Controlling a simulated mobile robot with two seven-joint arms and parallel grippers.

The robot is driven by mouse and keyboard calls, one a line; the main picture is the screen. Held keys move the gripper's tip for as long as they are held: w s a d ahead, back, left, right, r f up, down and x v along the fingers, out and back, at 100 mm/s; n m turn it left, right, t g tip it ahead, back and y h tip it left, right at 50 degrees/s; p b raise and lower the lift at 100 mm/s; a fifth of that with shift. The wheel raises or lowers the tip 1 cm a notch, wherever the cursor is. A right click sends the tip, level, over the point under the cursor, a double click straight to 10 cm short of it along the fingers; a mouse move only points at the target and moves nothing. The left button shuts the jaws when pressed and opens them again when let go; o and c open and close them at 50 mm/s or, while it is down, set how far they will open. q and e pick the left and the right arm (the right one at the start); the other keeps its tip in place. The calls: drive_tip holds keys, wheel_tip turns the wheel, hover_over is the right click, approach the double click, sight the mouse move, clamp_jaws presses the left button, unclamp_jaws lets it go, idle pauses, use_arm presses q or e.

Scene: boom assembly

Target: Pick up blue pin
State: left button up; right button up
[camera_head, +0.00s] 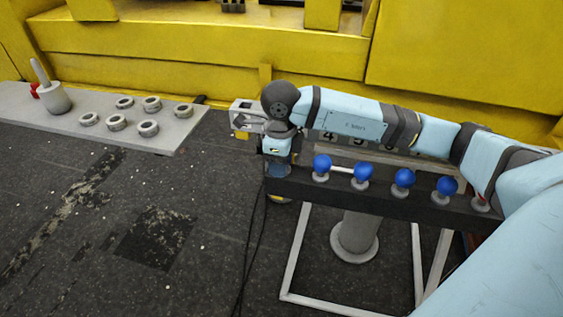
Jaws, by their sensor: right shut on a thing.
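My right arm comes in from the right, and its wrist bends down at the left end of the dark rack (375,194). My right gripper (278,169) is there. It is shut on a small blue part that looks like a blue pin, mostly hidden by the wrist. More blue pins with round heads stand on the rack in a row: one (322,163) nearest the gripper, then others (360,171), (403,178) and (446,186). The right end of the row is hidden by my arm. My left gripper is not in view.
A grey table (102,127) at the left holds several metal rings (148,128) and a grey cup (55,98) with an upright piece. A number plate (347,140) is partly behind my arm. A yellow structure (210,45) stands behind. The dark floor in front is mostly clear.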

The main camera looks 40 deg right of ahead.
wheel_tip(320, 180, up, 20)
drive_tip(key=shift+b, duration=0.35)
idle(0.4)
drive_tip(key=shift+r, duration=0.1)
wheel_tip(320, 180, up, 7)
drive_tip(key=p, duration=0.6)
drive_tip(key=shift+r, duration=0.2)
idle(0.3)
